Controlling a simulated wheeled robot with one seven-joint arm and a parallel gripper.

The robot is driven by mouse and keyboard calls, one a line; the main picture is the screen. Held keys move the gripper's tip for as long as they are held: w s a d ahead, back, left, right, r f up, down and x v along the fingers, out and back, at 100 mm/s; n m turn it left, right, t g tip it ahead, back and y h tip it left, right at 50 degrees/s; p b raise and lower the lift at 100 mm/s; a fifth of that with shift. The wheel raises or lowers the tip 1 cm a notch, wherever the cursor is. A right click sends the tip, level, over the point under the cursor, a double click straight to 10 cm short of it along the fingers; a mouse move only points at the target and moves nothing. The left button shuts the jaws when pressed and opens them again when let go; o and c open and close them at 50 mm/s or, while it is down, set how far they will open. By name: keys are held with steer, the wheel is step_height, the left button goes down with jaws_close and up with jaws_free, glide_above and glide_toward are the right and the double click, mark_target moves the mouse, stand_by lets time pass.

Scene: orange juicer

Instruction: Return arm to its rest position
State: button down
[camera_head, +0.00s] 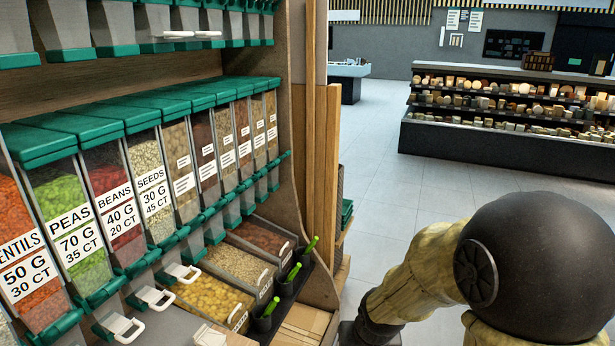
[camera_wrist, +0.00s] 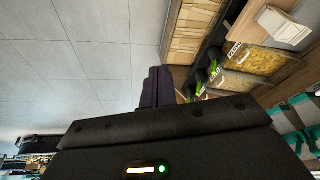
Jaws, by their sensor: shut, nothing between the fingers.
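My gripper (camera_wrist: 156,86) shows in the wrist view as dark fingers pressed together beyond the black housing, with nothing between them. It points over the pale tiled floor, beside the wooden edge of the shelf unit. My arm is bent at the lower right of the head view, with a large black joint and a tan link. Its dark lower end is cut off by the bottom edge, so the fingers cannot be made out there. The arm is to the right of the dispenser shelf (camera_head: 320,180), with no visible contact with the bins.
Clear dispensers with green lids (camera_head: 75,225) line the left. Below them are open bins of yellow food (camera_head: 205,300) and black cups with green-handled scoops (camera_head: 266,318). A display counter (camera_head: 500,150) stands at the back right. The tiled floor (camera_head: 385,150) between is clear.

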steer(key=s+d+r+g, duration=0.1)
steer(key=s+d, duration=0.3)
steer(key=s, duration=0.4)
steer(key=shift+r, duration=0.9)
